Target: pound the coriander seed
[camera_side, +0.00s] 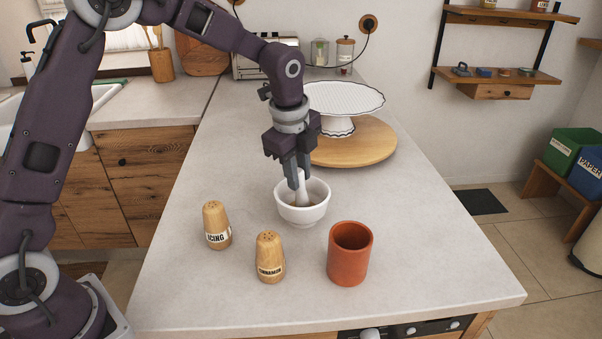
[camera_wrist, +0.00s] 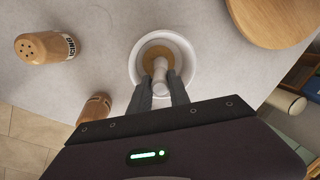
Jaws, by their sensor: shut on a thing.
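A white mortar (camera_side: 302,212) stands on the pale countertop, and it also shows in the wrist view (camera_wrist: 137,58). Brown coriander seed (camera_wrist: 169,45) lies in its bowl. My gripper (camera_side: 297,184) is above the mortar, pointing down, with its fingers shut on a white pestle (camera_side: 301,194). The pestle shows between the fingertips in the wrist view (camera_wrist: 160,68), and its lower end is inside the mortar bowl. I cannot tell how hard it presses on the seed.
The icing shaker (camera_side: 217,225), the cinnamon shaker (camera_side: 269,258) and a terracotta cup (camera_side: 349,254) stand in front of the mortar. A round wooden board (camera_side: 372,147) with a white cake stand (camera_side: 343,97) is behind it. The counter's right front is clear.

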